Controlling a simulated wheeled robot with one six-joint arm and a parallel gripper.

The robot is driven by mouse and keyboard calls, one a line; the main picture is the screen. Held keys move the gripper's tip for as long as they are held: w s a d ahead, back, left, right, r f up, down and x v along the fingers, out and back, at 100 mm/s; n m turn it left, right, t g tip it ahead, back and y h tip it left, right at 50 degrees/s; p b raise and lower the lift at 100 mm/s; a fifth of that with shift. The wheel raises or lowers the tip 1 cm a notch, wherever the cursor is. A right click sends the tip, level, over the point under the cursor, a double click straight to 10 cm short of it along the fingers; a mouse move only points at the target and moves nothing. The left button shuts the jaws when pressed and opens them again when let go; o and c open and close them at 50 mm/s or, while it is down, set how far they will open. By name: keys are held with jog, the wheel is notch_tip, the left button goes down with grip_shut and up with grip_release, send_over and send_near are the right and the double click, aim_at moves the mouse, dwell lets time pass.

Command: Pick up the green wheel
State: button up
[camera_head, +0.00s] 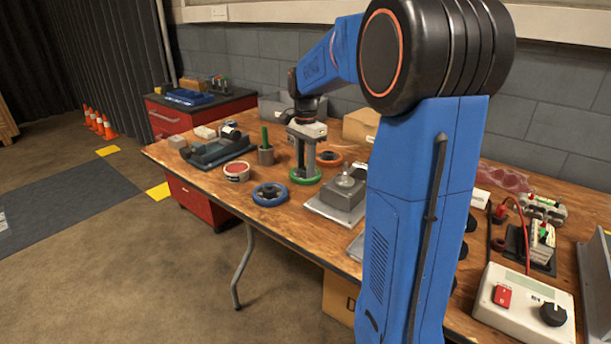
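The green wheel (306,181) lies on the wooden workbench, near its middle. My gripper (304,171) points straight down over it, with the fingertips at the wheel. The fingers hide the wheel's middle and part of its far rim. A gap shows between the fingers higher up, but I cannot tell whether the tips are closed on the wheel. The wheel appears to rest on the bench.
A blue wheel (270,194) lies to the left and an orange wheel (329,158) behind to the right. A grey metal block (342,193) on a plate is close on the right. A red-topped tub (236,171) and a green-handled holder (265,154) stand left.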

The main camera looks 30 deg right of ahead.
grip_shut()
notch_tip(320, 180, up, 10)
dwell(0.4)
jog(key=shift+r, duration=0.1)
dwell(1.1)
